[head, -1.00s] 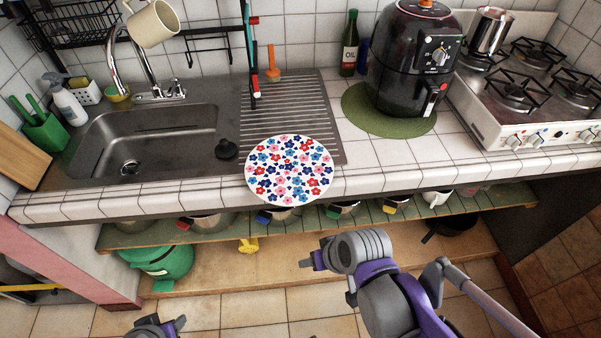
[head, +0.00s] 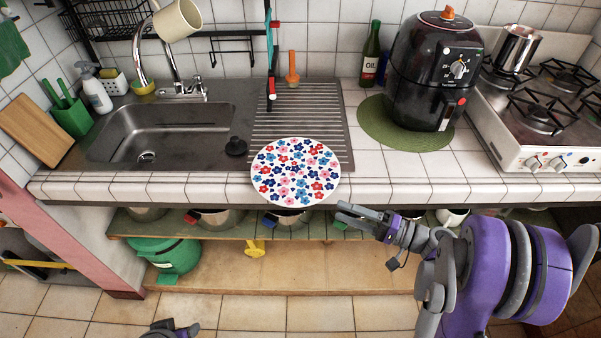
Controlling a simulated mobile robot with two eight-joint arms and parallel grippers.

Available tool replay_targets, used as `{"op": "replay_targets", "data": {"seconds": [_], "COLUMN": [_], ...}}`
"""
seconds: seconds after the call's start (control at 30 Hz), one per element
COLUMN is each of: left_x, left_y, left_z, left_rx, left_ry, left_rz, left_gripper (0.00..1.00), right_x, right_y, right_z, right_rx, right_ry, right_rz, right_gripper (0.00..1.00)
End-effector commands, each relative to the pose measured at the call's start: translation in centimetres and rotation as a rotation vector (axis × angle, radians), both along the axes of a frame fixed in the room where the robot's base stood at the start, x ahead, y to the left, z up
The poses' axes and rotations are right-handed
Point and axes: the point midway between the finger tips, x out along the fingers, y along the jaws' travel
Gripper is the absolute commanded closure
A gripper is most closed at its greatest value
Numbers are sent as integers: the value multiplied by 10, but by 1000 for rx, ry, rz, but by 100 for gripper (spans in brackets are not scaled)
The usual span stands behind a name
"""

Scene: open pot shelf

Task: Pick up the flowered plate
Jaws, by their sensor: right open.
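The flowered plate (head: 296,172) is round and white with red, pink and blue flowers. It lies at the front of the counter, partly over the ribbed drainboard and partly over the tiled edge. My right gripper (head: 350,214) is in front of the counter, just right of and nearer than the plate, apart from it in the picture. Its jaws are open and empty, pointing left. My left gripper (head: 172,328) is only partly in view at the bottom edge, far from the plate; its jaws cannot be made out.
The tiled counter edge (head: 420,190) runs beside my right gripper, with a shelf of pots (head: 215,218) below. A black air fryer (head: 430,85) on a green mat (head: 368,125) and a stove (head: 520,140) stand right. A black stopper (head: 236,146) sits left of the plate.

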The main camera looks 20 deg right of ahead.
Motion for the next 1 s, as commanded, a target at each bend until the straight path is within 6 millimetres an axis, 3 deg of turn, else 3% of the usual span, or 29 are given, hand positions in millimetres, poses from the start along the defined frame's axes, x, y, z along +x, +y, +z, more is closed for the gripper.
{"op": "replay_targets", "data": {"seconds": [0.07,0.8,1.0], "left_x": [0,2,2], "left_y": [0,0,0], "left_z": [0,14,15], "left_rx": [0,0,0], "left_ry": [0,-5,-5], "left_rz": [0,0,0], "left_gripper": [50,50,50], "right_x": [2,64,71], "right_y": [-1,71,78], "right_z": [1,7,6], "right_rx": [15,16,15], "right_ry": [-15,-15,-15], "right_rz": [-2,0,-3], "right_gripper": [44,44,44]}}
